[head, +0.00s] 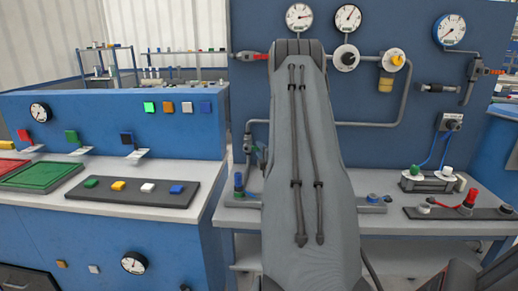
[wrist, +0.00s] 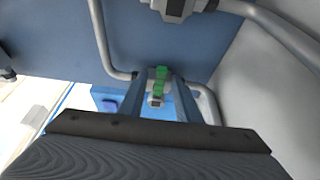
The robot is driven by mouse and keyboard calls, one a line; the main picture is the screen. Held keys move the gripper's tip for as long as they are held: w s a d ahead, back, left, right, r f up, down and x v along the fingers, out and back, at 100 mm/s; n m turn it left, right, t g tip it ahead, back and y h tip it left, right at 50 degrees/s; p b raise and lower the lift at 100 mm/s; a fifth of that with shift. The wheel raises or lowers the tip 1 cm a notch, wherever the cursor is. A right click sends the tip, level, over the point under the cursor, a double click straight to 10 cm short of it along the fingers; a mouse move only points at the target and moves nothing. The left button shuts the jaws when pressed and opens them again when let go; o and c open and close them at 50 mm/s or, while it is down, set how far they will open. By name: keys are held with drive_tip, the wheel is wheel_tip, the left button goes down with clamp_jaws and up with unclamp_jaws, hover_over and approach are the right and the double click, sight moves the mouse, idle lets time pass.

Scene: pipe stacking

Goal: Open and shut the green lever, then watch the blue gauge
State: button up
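A green lever (wrist: 162,74) on a pale fitting of a grey pipe shows in the wrist view. My gripper (wrist: 160,92) points at it, with one finger on each side and gaps between the fingers and the lever; whether either finger touches it I cannot tell. In the head view my arm hides the gripper, and a small valve (head: 260,152) on the pipe shows just left of the arm. The blue gauge (head: 449,30), a round white dial with a blue rim, is high on the blue panel at right; its reading is too small to tell.
Two other dials (head: 299,17) (head: 348,18) sit higher on the panel. A grey pipe (head: 400,112) runs across it. The workbench (head: 390,200) carries several fittings. At left stands a blue console (head: 110,115) with coloured buttons, levers and a green tray (head: 42,175).

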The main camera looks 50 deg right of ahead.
drive_tip(key=shift+x, duration=1.1)
clamp_jaws()
